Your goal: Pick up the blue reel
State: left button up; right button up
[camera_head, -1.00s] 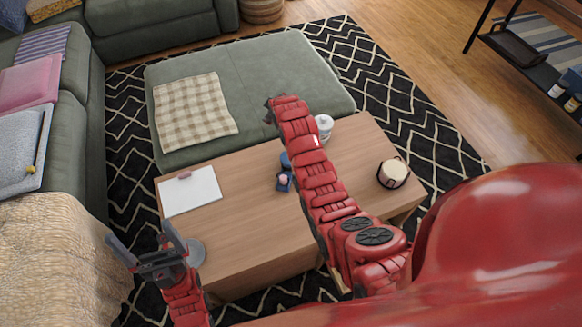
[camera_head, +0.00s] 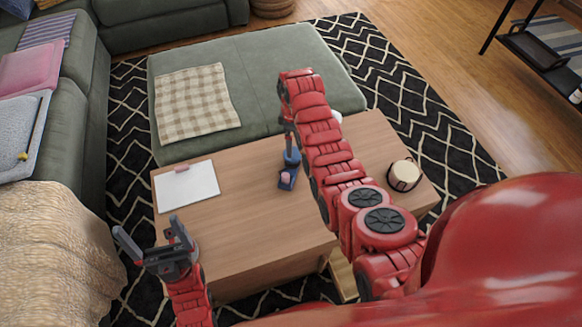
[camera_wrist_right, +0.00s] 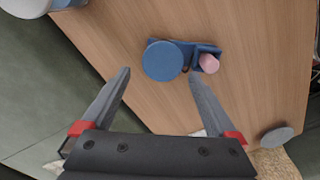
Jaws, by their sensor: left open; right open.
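The blue reel (camera_wrist_right: 162,60) is a round blue disc on the wooden coffee table, beside a dark blue holder (camera_wrist_right: 205,48) with a pink piece. In the head view the reel (camera_head: 292,158) is partly hidden by my right arm, with the holder (camera_head: 287,179) just in front. My right gripper (camera_wrist_right: 159,72) is open and points down toward the reel. Its fingertips appear at either side of the reel's near edge, with nothing held; contact cannot be told. My left gripper (camera_head: 147,228) is open and empty at the table's near left corner.
A white container (camera_wrist_right: 25,5) stands near the far edge. A green ottoman (camera_head: 265,90) adjoins the table's far side.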

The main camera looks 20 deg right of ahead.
aim_at(294, 154)
notch_tip(294, 154, down, 3)
jog(key=shift+r, duration=0.1)
jog(key=shift+s+d+f+b, duration=0.1)
jog(key=shift+s+f+b, duration=0.15)
jog(key=shift+f, duration=1.05)
jog(key=shift+s+f+b, duration=0.1)
jog(key=shift+f+b, duration=0.15)
jog(key=shift+f, duration=1.05)
jog(key=c, duration=1.2)
jog(key=shift+o, duration=0.2)
jog(key=shift+r, duration=0.1)
